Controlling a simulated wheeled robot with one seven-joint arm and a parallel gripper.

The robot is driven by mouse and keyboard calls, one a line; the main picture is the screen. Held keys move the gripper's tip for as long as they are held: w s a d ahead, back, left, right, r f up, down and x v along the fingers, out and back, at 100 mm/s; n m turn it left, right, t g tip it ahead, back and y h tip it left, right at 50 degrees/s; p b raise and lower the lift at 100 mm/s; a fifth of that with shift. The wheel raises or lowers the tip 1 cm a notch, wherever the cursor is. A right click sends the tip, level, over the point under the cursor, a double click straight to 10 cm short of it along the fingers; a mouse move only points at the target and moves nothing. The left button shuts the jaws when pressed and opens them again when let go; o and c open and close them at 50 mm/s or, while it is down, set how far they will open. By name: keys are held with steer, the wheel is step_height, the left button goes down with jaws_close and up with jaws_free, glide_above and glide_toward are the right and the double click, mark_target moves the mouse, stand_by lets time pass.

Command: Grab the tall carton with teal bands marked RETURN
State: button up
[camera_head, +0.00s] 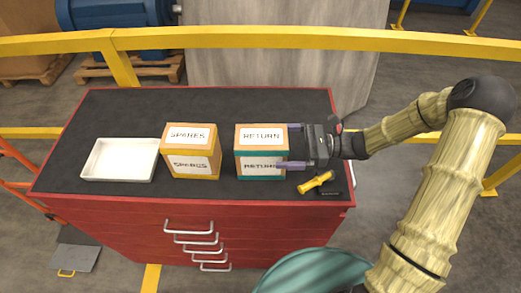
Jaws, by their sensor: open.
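The tall carton with teal bands marked RETURN (257,149) stands upright on the dark top of the red tool cabinet, right of the middle. My gripper (291,147) comes in from the right, level and open. One finger reaches along the carton's far side near its top right. The other finger overlaps the lower right of its near face in the picture. The carton's right edge lies between the fingertips. I cannot tell whether either finger touches it.
A carton with yellow bands marked SPARES (190,151) stands just left, with a narrow gap. A white tray (120,174) lies farther left. A yellow-handled tool (316,182) and a small black item (331,193) lie near the right front edge. A yellow rail (240,42) runs behind the cabinet (110,224).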

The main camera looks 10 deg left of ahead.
mark_target(261, 153)
steer(key=shift+d, duration=0.15)
steer(key=shift+a+p, duration=0.4)
steer(key=p+x, duration=0.2)
steer(key=x, duration=0.2)
steer(key=shift+w+a+f, duration=0.1)
steer(key=shift+a+f, duration=0.1)
steer(key=shift+a, duration=0.1)
steer(key=shift+c, duration=0.4)
steer(key=shift+w, duration=0.1)
steer(key=c, duration=1.4)
steer(key=shift+o, duration=0.2)
steer(key=shift+r, duration=0.15)
